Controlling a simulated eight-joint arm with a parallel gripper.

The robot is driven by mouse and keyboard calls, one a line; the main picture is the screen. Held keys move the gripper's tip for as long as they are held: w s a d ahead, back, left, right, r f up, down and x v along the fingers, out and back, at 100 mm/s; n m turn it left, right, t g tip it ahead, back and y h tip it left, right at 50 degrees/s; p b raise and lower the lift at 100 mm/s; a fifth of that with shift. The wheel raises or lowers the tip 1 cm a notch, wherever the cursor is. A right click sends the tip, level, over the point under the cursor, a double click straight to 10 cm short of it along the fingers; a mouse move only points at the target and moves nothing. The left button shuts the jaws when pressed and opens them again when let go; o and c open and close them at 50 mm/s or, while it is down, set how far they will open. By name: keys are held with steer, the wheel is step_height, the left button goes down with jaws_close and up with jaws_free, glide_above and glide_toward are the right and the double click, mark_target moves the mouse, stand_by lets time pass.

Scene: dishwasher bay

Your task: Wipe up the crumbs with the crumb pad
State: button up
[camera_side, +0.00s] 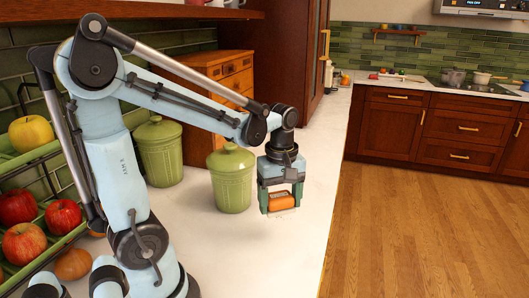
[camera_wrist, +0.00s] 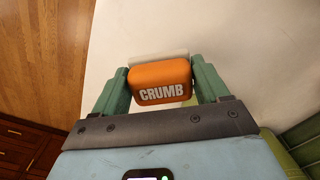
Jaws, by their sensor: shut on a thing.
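The crumb pad (camera_side: 281,201) is an orange block held between the two green fingers of my gripper (camera_side: 280,204), near the right edge of the white counter (camera_side: 240,262). The wrist view shows the orange pad (camera_wrist: 160,84) with "CRUMB" on its face and a pale strip along its far side. The fingers of my gripper (camera_wrist: 160,90) press on both ends of it. The pad is at or just above the counter; I cannot tell whether it touches.
A green lidded canister (camera_side: 231,180) stands just left of my gripper, with another (camera_side: 159,152) behind it. A fruit rack (camera_side: 45,215) with apples is at the left. The counter's edge drops to the wooden floor (camera_side: 420,235) at the right. The front counter is clear.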

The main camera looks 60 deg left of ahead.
steer(key=w+a+f+n, duration=0.1)
steer(key=a+n, duration=0.1)
steer(key=a, duration=0.2)
glide_above(273, 228)
steer(key=shift+w+d+f, duration=0.1)
steer(key=shift+w+f, duration=0.05)
steer(key=shift+f, duration=1.6)
steer(key=shift+w+d+f, duration=0.1)
steer(key=shift+f, duration=1.6)
steer(key=shift+w+a+f, duration=0.15)
steer(key=shift+w+f, duration=0.05)
steer(key=shift+f, duration=0.85)
steer(key=shift+w+a+r, duration=0.1)
steer(key=shift+w+a, duration=0.45)
steer(key=shift+a, duration=0.05)
steer(key=shift+c, duration=0.4)
steer(key=shift+w+a, duration=3)
steer(key=shift+s+d, duration=3.8)
steer(key=shift+d, duration=0.05)
steer(key=shift+a, duration=0.4)
steer(key=shift+w+a, duration=3.7)
steer(key=shift+a, duration=0.05)
steer(key=shift+s+d, duration=3.85)
steer(key=shift+d, duration=0.05)
step_height(273, 228, up, 8)
steer(key=shift+r, duration=0.15)
